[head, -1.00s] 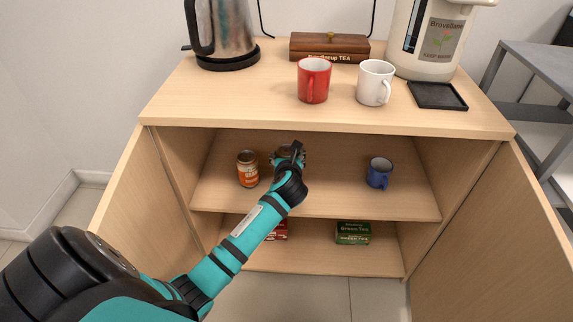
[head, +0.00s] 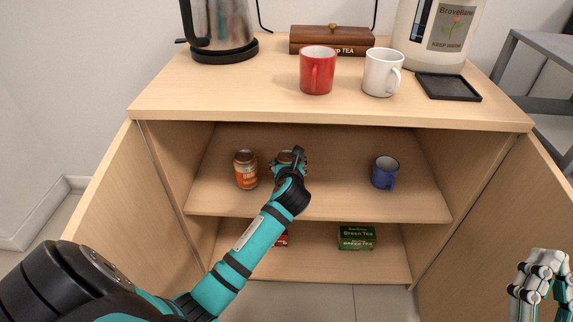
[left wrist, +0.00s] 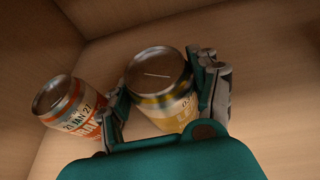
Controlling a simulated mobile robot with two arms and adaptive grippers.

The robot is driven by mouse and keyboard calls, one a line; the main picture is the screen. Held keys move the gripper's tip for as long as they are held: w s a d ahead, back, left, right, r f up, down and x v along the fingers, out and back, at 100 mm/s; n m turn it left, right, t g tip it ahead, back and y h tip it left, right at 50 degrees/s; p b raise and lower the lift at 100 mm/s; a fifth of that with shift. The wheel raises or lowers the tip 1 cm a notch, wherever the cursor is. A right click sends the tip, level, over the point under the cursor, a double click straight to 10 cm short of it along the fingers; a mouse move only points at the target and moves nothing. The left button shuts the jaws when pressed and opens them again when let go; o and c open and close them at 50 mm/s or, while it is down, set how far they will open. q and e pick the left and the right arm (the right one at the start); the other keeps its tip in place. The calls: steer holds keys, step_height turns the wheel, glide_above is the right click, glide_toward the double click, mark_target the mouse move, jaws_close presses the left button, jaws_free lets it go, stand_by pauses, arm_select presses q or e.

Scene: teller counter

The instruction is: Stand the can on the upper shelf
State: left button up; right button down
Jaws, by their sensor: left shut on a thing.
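My left gripper (head: 290,160) is shut on a can with a yellow label (left wrist: 172,108), one finger on each side of it. The can is upright or nearly so, and its metal lid shows in the left wrist view. In the head view my gripper mostly hides it. The held can is over the upper shelf (head: 330,203) inside the open cabinet; whether its base touches the shelf I cannot tell. My right gripper (head: 537,285) is at the lower right of the head view, away from the shelf, and its finger opening is unclear.
An orange can (head: 246,170) stands close left of the held can, also in the left wrist view (left wrist: 72,108). A blue mug (head: 384,173) stands at the right of the upper shelf, with free room between. Cabinet doors flank the opening.

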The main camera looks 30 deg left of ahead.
arm_select(q)
steer(key=shift+r, duration=0.1)
arm_select(e)
steer(key=shift+s+r, duration=0.1)
steer(key=shift+r, duration=0.05)
arm_select(q)
steer(key=o, duration=1.5)
steer(key=shift+f, duration=0.2)
arm_select(e)
steer(key=shift+f, duration=0.2)
arm_select(q)
steer(key=shift+r, duration=0.1)
steer(key=shift+s+d+r, duration=0.15)
steer(key=shift+s+r, duration=0.05)
steer(key=p+v, duration=0.4)
steer(key=v, duration=0.7)
steer(key=shift+s+d+p, duration=0.2)
steer(key=shift+p, duration=0.15)
arm_select(e)
step_height(320, 180, down, 18)
steer(key=d+g+h, duration=0.2)
steer(key=g+h, duration=0.2)
steer(key=g, duration=0.8)
steer(key=shift+w+d+m, duration=0.3)
steer(key=shift+w, duration=0.05)
